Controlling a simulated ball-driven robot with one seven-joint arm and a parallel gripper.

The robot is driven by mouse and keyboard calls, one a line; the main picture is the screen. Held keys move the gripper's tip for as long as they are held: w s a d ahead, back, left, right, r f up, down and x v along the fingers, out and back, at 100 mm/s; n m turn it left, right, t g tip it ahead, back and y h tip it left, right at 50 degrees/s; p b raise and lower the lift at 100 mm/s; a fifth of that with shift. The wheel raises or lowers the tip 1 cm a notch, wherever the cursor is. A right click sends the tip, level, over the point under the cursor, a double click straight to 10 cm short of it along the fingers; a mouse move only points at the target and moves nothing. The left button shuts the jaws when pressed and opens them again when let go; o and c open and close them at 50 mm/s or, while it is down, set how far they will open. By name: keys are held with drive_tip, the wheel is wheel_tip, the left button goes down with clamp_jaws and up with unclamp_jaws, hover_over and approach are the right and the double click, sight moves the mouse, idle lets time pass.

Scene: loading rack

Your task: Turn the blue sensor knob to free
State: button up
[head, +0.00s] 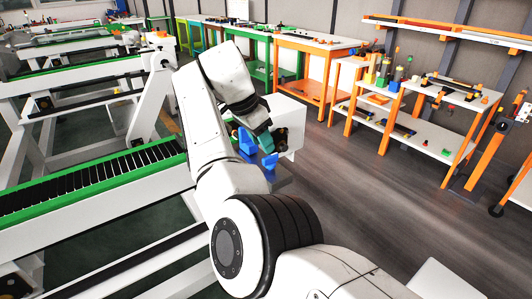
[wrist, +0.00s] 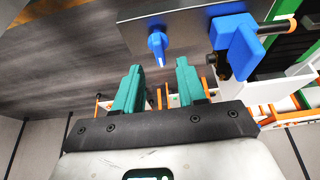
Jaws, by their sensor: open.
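The blue sensor knob (wrist: 157,48) sticks out from a grey metal plate (wrist: 190,22) in the wrist view, with a pale mark at its tip. A larger blue sensor block (wrist: 236,42) with an orange cable sits to its right. My gripper (wrist: 158,72) is open, its two teal fingers apart and empty. The knob lies beyond the fingertips, roughly between them in the picture, and no contact shows. In the head view my gripper (head: 256,140) is beside the blue parts, and the small blue piece (head: 270,161) there is likely the knob; my arm hides part of the area.
A conveyor with green edges (head: 100,183) runs along the left. A white box (head: 292,128) stands just behind the gripper. Orange-legged benches (head: 318,42) and a shelf rack (head: 440,110) stand further back and right. The grey floor (head: 370,170) between is clear.

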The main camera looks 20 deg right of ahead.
sight(270, 156)
drive_tip(key=shift+x, duration=2.7)
drive_tip(key=shift+d, duration=0.1)
drive_tip(key=shift+c, duration=0.2)
clamp_jaws()
